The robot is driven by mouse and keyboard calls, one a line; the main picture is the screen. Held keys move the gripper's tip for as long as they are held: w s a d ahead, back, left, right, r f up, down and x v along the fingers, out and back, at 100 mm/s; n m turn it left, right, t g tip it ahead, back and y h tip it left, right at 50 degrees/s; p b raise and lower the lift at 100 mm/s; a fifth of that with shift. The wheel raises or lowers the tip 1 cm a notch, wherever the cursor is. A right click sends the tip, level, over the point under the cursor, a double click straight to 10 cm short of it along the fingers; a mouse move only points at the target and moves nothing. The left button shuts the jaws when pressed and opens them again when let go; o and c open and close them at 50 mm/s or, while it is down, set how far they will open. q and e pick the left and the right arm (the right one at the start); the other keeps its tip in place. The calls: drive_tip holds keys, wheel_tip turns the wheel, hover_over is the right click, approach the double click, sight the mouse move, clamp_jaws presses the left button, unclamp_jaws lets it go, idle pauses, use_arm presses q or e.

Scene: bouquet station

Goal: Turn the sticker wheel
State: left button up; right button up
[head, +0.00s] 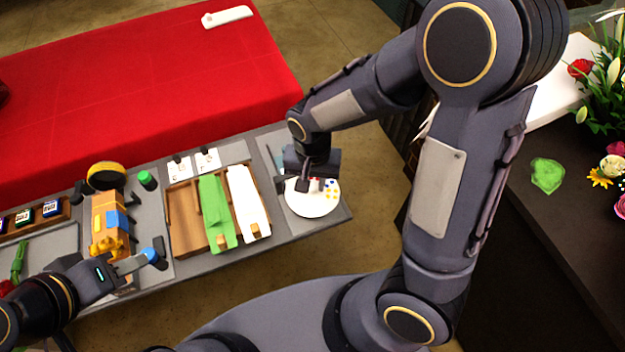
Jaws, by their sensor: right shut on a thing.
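The sticker wheel (312,207) is a white disc with small coloured stickers, lying at the right end of the grey table. Red, blue and yellow stickers show on its right side. My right gripper (309,186) reaches down over the wheel from above and is shut on it near its middle. The gripper hides the upper part of the disc and the exact spot it grips. My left gripper (152,257) has blue at its fingertips and is at the table's front edge, far left of the wheel. Its jaw opening is not clear from this angle.
A wooden tray (186,247) with green and white wrapping pieces stands left of the wheel. An orange-brown dispenser (104,222), a tape roll (106,176) and a green-topped jar (147,180) stand further left. A red-covered table (150,100) is behind. Flowers (612,165) are on the dark counter at right.

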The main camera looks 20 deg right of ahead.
sight(313, 184)
drive_tip(key=n+b, duration=0.1)
drive_tip(key=n, duration=0.4)
drive_tip(key=shift+n, duration=0.3)
idle(0.4)
drive_tip(key=o, duration=1)
drive_tip(key=shift+r, duration=0.1)
wheel_tip(313, 184, up, 8)
drive_tip(key=shift+f, duration=0.15)
drive_tip(key=s+d+r+m+t+y, duration=0.1)
drive_tip(key=s+d+r+t+y, duration=0.1)
drive_tip(key=s, duration=0.4)
drive_tip(key=s+d+r+t+y, duration=0.1)
drive_tip(key=s+d+r+t, duration=0.2)
drive_tip(key=s, duration=0.4)
drive_tip(key=shift+s+d+r+m+t+y, duration=0.15)
drive_tip(key=shift+d+r+m+t+y, duration=0.2)
drive_tip(key=shift+d, duration=0.2)
